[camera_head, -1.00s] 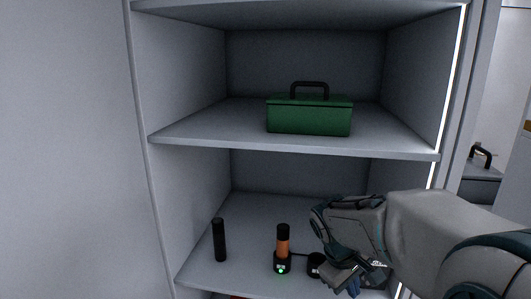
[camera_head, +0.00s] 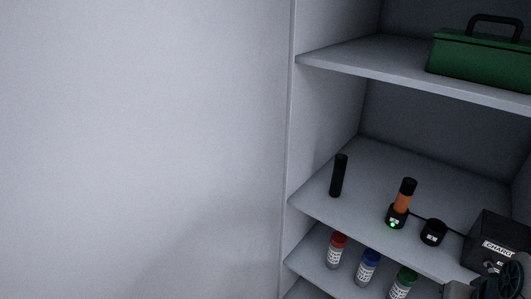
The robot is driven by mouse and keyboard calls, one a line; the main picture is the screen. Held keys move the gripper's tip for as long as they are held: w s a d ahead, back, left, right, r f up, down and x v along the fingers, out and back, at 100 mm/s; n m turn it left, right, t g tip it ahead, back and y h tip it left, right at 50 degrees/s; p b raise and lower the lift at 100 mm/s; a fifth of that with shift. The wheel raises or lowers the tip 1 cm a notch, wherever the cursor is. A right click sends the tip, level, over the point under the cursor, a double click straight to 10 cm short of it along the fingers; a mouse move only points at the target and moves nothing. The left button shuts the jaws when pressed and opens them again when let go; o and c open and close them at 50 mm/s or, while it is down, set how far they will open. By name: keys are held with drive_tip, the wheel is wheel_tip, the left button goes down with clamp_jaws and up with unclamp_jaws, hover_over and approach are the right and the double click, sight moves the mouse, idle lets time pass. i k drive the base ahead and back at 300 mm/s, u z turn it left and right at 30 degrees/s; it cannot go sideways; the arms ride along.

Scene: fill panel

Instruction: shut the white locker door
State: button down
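The white locker door (camera_head: 140,150) fills the left half of the head view as a large plain panel. It stands open, and the inside of the locker shows to its right. The door meets the locker's left side along an upright edge near the middle of the picture. Its outer edge and any handle are out of frame. Part of my gripper or wrist (camera_head: 492,287) shows at the bottom right corner, in front of the shelves and well apart from the door.
A green toolbox (camera_head: 485,62) stands on the upper shelf. The shelf below holds a black cylinder (camera_head: 339,176), an orange-and-black flashlight (camera_head: 402,204) in a charger, a small black cup (camera_head: 433,232) and a black charger box (camera_head: 497,243). Several capped bottles (camera_head: 368,267) stand lower.

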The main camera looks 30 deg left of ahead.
sight(142, 142)
drive_tip(key=k, duration=0.5)
drive_tip(key=z, duration=1.5)
drive_tip(key=k, duration=1.75)
drive_tip(key=u, duration=1.65)
